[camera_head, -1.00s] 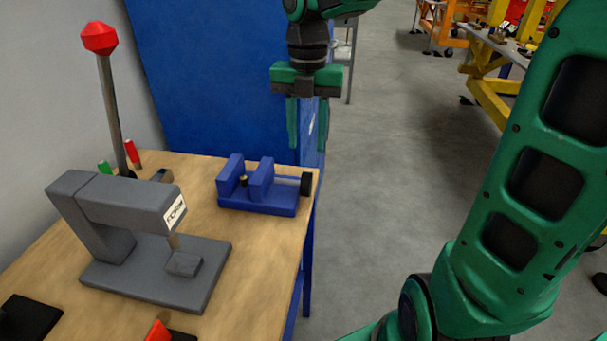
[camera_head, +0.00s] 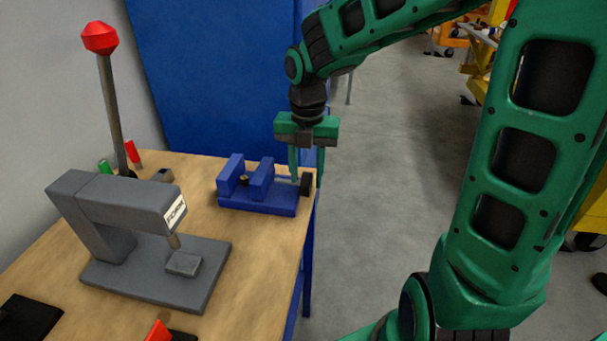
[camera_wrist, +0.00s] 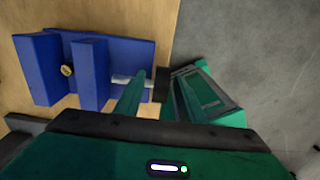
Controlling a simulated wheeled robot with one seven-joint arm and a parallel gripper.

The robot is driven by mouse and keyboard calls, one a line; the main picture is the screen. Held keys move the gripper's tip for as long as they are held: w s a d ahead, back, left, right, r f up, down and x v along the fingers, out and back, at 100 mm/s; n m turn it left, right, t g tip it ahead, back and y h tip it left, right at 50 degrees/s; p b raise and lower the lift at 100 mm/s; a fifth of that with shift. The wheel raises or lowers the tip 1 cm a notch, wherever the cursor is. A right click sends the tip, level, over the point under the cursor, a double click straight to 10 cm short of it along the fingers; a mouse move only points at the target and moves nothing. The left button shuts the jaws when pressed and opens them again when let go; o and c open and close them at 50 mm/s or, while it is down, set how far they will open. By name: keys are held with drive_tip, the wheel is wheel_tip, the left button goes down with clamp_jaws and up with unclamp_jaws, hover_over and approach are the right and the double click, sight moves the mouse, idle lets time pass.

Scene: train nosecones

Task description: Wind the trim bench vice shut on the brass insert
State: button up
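The blue trim bench vice (camera_head: 258,203) stands near the right edge of the wooden bench. Its jaws are apart, with the small round brass insert (camera_head: 244,180) between them; in the wrist view the insert (camera_wrist: 67,71) shows in the gap. The vice's black handle knob (camera_head: 306,184) is at the right end of a pale screw rod (camera_wrist: 130,81). My gripper (camera_head: 306,178) points down at the knob, one green finger on each side. In the wrist view the fingers stand apart with the knob (camera_wrist: 161,85) between them; whether either touches it is unclear.
A grey press (camera_head: 125,215) with a red-topped lever (camera_head: 100,38) stands left of the vice on the bench (camera_head: 255,265). A blue panel (camera_head: 210,80) rises behind. Red and green small items lie at the back. Open floor (camera_head: 390,150) is to the right.

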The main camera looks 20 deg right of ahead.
sight(308, 179)
clamp_jaws()
drive_tip(key=shift+w, duration=0.1)
drive_tip(key=g+y, duration=0.1)
drive_tip(key=g, duration=0.1)
drive_tip(key=shift+w+d+f+g+y, duration=0.1)
drive_tip(key=shift+w+d+g+y, duration=0.05)
drive_tip(key=shift+w+g+y, duration=0.2)
drive_tip(key=g, duration=0.1)
drive_tip(key=g+y, duration=0.2)
drive_tip(key=shift+w+d+f+y, duration=0.2)
drive_tip(key=shift+f+y, duration=0.05)
drive_tip(key=shift+w+d+f+g+y, duration=0.1)
drive_tip(key=shift+f+g+y, duration=0.1)
drive_tip(key=shift+g+y, duration=0.55)
drive_tip(key=shift+w+f+g+y, duration=0.15)
drive_tip(key=shift+g+y, duration=0.25)
drive_tip(key=shift+g, duration=0.7)
drive_tip(key=shift+d+f+g+y, duration=0.1)
drive_tip(key=shift+f+g+y, duration=0.1)
drive_tip(key=shift+g+y, duration=0.55)
drive_tip(key=shift+f+g+y, duration=0.25)
drive_tip(key=shift+g+y, duration=0.25)
drive_tip(key=shift+g, duration=0.55)
drive_tip(key=shift+f+g+y, duration=0.25)
drive_tip(key=shift+g+y, duration=0.25)
drive_tip(key=shift+g, duration=0.5)
drive_tip(key=shift+s+f+g+y, duration=0.1)
drive_tip(key=shift+g+y, duration=0.2)
